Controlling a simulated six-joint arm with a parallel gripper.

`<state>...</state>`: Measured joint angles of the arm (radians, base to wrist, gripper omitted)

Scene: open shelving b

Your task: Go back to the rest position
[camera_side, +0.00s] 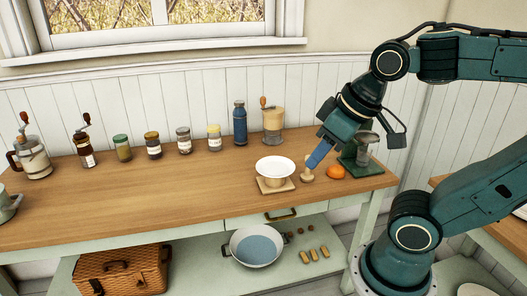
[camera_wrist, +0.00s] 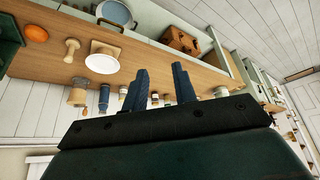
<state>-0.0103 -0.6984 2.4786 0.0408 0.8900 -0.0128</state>
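My gripper (camera_side: 315,160) hangs over the right part of the wooden table, its blue fingers pointing down and to the left. In the wrist view my gripper (camera_wrist: 160,84) has its two fingers apart with nothing held between them. In the side view the fingertips appear close to a small wooden pestle-like piece (camera_side: 307,174). In the wrist view that wooden piece (camera_wrist: 71,48) stands well to one side of the fingers, clear of them.
A white plate (camera_side: 275,166) on a stand and an orange (camera_side: 336,172) are nearby, with a green metal device (camera_side: 363,155) behind. A grinder (camera_side: 273,124), blue bottle (camera_side: 240,124) and several jars line the back. A pan (camera_side: 257,248) and basket (camera_side: 122,270) occupy the lower shelf. The table's front left is clear.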

